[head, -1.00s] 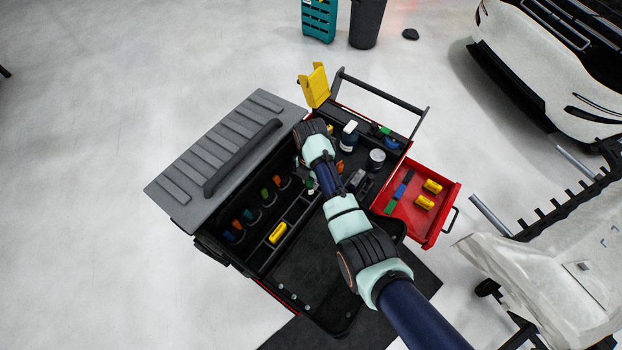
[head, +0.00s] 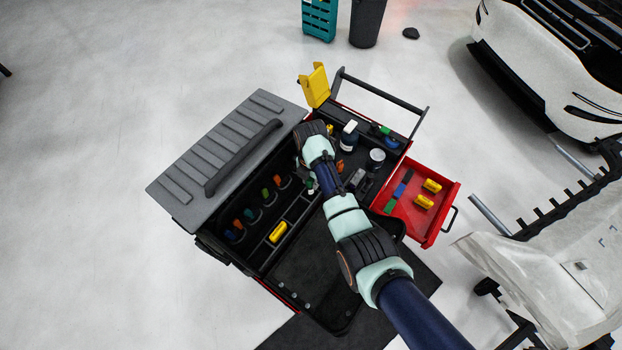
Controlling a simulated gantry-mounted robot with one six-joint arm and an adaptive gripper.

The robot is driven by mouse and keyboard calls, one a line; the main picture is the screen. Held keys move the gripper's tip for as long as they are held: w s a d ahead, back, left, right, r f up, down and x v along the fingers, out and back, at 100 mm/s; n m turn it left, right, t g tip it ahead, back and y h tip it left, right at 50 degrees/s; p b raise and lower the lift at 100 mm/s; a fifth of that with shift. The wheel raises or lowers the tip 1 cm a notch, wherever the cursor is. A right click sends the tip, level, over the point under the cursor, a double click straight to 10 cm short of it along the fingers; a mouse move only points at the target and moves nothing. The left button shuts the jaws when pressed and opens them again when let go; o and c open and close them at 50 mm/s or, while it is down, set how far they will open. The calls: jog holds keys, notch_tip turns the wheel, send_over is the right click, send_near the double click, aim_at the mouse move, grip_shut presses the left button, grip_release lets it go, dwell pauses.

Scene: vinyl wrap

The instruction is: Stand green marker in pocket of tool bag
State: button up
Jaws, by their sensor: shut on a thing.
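The black tool bag (head: 262,262) stands open beside its grey ribbed lid, with a row of pockets along its inner left wall. Several coloured handles stand in these pockets, including a green one (head: 266,193) and orange ones. My arm reaches in from the lower right, and its wrist bends down over the bag's far part. My gripper (head: 305,172) is mostly hidden under the wrist, shut on what seems to be the green marker (head: 310,187). Only a small pale green piece shows there, close to the right end of the pocket row. Whether it touches a pocket is hidden.
A yellow block (head: 278,232) lies in a divided tray. Bottle (head: 348,134), tin (head: 376,158) and small tools crowd the cart's right top. A red drawer (head: 437,222) sticks out right. A yellow holder (head: 315,86) and black handle rail rise at the back.

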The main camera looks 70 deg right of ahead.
jog(key=shift+f+b, duration=0.35)
jog(key=shift+f, duration=0.25)
jog(key=o, duration=1.1)
jog(key=shift+c, duration=0.2)
notch_tip(320, 180, up, 12)
jog(key=shift+r, duration=0.1)
